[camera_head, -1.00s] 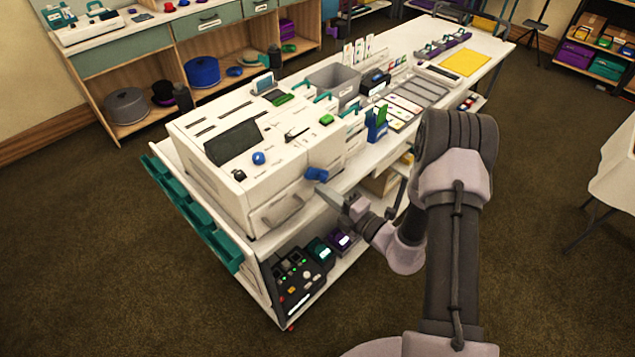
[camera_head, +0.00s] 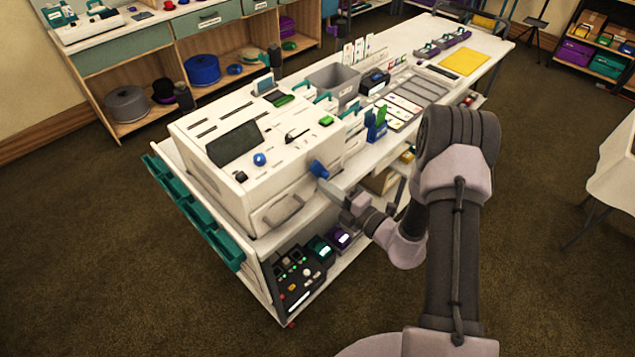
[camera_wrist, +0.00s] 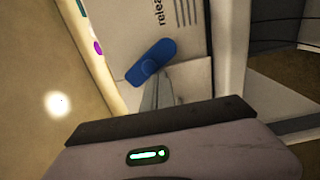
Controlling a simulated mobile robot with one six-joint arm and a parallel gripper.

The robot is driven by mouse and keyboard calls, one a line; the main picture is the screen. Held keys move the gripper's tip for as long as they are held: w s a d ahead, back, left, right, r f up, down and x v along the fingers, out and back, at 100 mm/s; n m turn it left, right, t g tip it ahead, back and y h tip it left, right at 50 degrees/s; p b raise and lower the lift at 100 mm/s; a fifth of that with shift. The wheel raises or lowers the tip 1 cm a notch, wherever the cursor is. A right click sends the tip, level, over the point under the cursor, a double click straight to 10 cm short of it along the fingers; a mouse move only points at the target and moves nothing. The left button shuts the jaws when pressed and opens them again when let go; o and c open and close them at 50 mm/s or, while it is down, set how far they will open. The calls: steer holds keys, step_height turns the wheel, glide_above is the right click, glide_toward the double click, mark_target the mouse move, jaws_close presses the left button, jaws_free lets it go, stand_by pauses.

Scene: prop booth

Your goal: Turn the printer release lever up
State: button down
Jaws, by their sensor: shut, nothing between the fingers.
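The white printer (camera_head: 235,165) stands on the near end of the long white cart. Its blue release lever (camera_head: 319,169) is on the side panel facing my arm and now points up and to the left in the head view. In the wrist view the blue lever (camera_wrist: 151,61) lies slanted beside the printed word "release". My gripper (camera_head: 326,186) is shut and empty, with its tips just below the lever. In the wrist view the closed fingertips (camera_wrist: 157,84) are at the lever's lower end; whether they touch it I cannot tell.
A grey handle (camera_head: 283,211) sticks out of the printer's front, left of my gripper. A blue holder (camera_head: 376,128) stands on the cart to the right. Teal trays (camera_head: 195,210) hang on the cart's left side. The floor in front is clear.

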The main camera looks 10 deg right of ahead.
steer(key=shift+d+r, duration=0.1)
steer(key=shift+r, duration=0.15)
steer(key=shift+w, duration=0.1)
steer(key=shift+w+d+r+p, duration=0.15)
steer(key=shift+d+r+p, duration=0.15)
steer(key=shift+r+p, duration=0.25)
steer(key=shift+f, duration=0.15)
steer(key=v, duration=0.7)
stand_by(0.4)
